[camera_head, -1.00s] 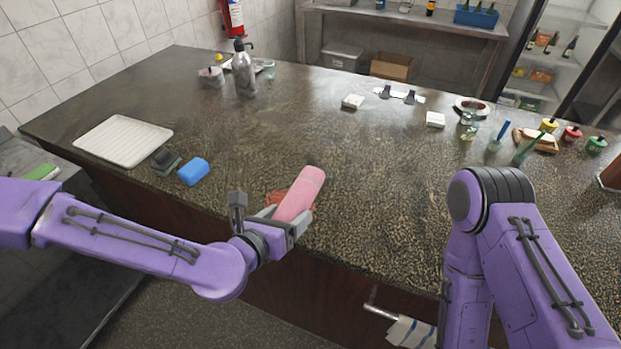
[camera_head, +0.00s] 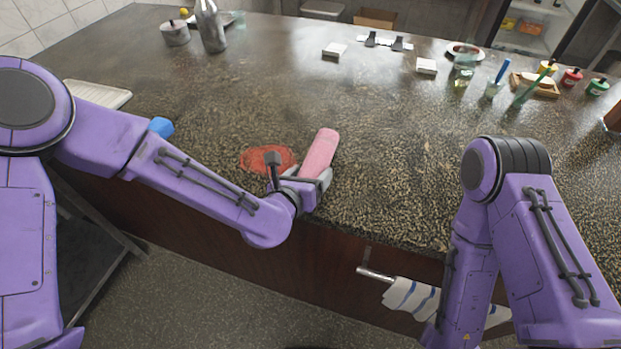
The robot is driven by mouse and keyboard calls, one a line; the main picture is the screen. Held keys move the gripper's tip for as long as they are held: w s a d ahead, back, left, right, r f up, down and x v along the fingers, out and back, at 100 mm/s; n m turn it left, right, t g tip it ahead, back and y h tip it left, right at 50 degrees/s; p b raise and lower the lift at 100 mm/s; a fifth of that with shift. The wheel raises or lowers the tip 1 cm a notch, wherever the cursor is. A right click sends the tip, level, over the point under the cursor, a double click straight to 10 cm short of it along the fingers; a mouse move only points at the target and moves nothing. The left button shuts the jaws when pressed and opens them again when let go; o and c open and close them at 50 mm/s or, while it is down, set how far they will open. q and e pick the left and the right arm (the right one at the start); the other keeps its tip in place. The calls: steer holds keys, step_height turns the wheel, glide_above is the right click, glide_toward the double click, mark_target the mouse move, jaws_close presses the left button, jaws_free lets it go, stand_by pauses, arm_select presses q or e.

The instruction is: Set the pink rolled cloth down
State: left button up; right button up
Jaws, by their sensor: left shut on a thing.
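The pink rolled cloth (camera_head: 320,152) is in the head view at the front edge of the counter, tilted with its far end up and to the right. My left gripper (camera_head: 312,178) is shut on its near end. I cannot tell whether the cloth touches the counter top. A flat reddish round patch (camera_head: 262,158) lies on the counter just left of the cloth, partly covered by the gripper. My right arm shows at the right, but its gripper is out of view.
The speckled counter (camera_head: 400,150) is clear around and beyond the cloth. A blue block (camera_head: 161,127) and a white tray (camera_head: 98,95) are partly behind my left arm. A metal bottle (camera_head: 210,28) stands far left. A striped towel (camera_head: 410,297) hangs on the front rail.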

arm_select(q)
steer(key=shift+s+a+f, duration=0.1)
steer(key=shift+s+a, duration=0.05)
steer(key=shift+s, duration=0.05)
steer(key=o, duration=0.8)
steer(key=shift+s+r, duration=0.1)
steer(key=shift+r, duration=0.2)
steer(key=b+v, duration=0.1)
steer(key=v, duration=0.5)
steer(key=shift+s, duration=0.1)
steer(key=p+v, duration=0.5)
steer(key=p, duration=0.5)
steer(key=shift+s+a+r, duration=0.1)
steer(key=shift+s, duration=0.2)
